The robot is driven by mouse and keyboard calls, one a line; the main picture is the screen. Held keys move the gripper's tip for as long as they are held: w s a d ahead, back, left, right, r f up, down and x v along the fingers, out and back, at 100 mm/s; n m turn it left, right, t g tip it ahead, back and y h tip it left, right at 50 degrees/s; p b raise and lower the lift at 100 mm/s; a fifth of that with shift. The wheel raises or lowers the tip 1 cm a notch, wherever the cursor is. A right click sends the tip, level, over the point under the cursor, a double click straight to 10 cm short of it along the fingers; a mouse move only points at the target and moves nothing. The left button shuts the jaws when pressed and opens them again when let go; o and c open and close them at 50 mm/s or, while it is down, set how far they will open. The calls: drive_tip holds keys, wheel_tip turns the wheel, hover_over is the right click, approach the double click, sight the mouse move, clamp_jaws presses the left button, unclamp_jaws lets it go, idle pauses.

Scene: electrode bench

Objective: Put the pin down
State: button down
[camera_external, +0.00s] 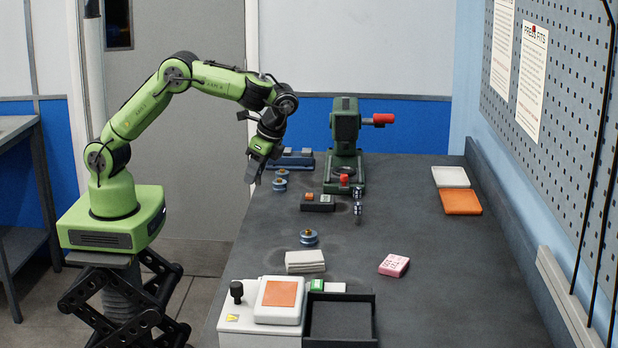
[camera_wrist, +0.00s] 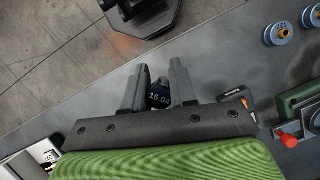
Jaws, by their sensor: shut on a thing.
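My gripper (camera_external: 256,172) is in the air near the bench's left edge, pointing down, to the left of the blue spools. In the wrist view my gripper (camera_wrist: 158,84) has its two dark fingers on either side of a dark piece, which I take to be the pin (camera_wrist: 158,99). Pale digits that look like 16.04 show on it. The gripper is shut on it. The rest of the pin is hidden by the fingers, and I cannot make it out in the external view.
Blue spools (camera_external: 281,173) and a black block (camera_external: 318,206) stand right of my gripper, before a green press (camera_external: 345,150). Nearer are another spool (camera_external: 309,238), a grey stack (camera_external: 305,262), a pink pad (camera_external: 393,265) and a black tray (camera_external: 373,322). The bench's right middle is clear.

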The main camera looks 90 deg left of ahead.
drive_tip(key=w+d+f+m+t+y, duration=0.1)
drive_tip(key=w+d+m+t+y, duration=0.15)
drive_tip(key=d+m, duration=0.5)
drive_tip(key=m+t+h+b, duration=0.2)
drive_tip(key=m+t, duration=0.4)
drive_tip(key=m, duration=1.4)
hover_over(257, 275)
drive_tip(key=s, duration=0.1)
drive_tip(key=f+b, duration=0.1)
drive_tip(key=f, duration=0.2)
drive_tip(key=f+b, duration=0.1)
drive_tip(key=f, duration=0.2)
drive_tip(key=f+b, duration=0.1)
drive_tip(key=f, duration=0.2)
drive_tip(key=shift+s+d, duration=0.15)
drive_tip(key=shift+d, duration=0.15)
drive_tip(key=shift+f, duration=0.1)
drive_tip(key=c, duration=0.9)
unclamp_jaws()
drive_tip(key=shift+f+b, duration=0.15)
drive_tip(key=shift+b, duration=0.15)
drive_tip(key=shift+d+b, duration=0.1)
drive_tip(key=shift+b, duration=0.35)
